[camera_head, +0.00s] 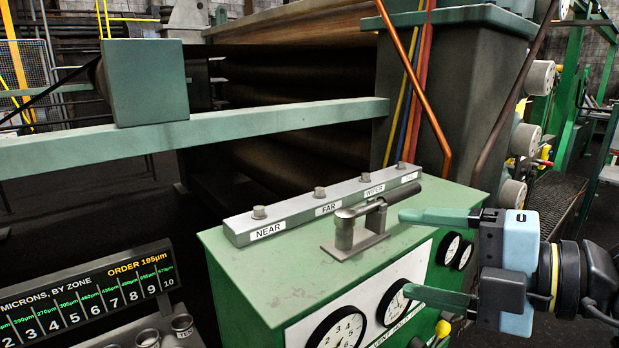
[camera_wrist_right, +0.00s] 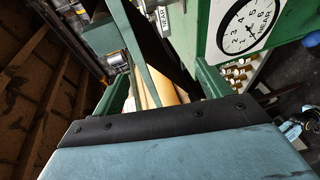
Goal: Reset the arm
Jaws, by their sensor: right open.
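My right gripper (camera_head: 404,252) comes in from the right, beside the green cabinet (camera_head: 270,270). Its two green fingers are spread wide with nothing between them. The upper finger is a little in front of and below the dark handle of a metal lever (camera_head: 350,212). The lever lies nearly level on a small bracket plate on the cabinet top; I cannot tell whether finger and handle touch. In the right wrist view, the open fingers (camera_wrist_right: 160,85) also show, with a dial (camera_wrist_right: 248,25) to their right. My left gripper is not in view.
A grey bar (camera_head: 325,203) with bolts and labels NEAR, FAR and WIPER runs along the cabinet's back edge. Gauges (camera_head: 338,328) sit on the cabinet front. A green rail (camera_head: 250,122) and dark rollers stand behind. A microns display (camera_head: 90,300) is at lower left.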

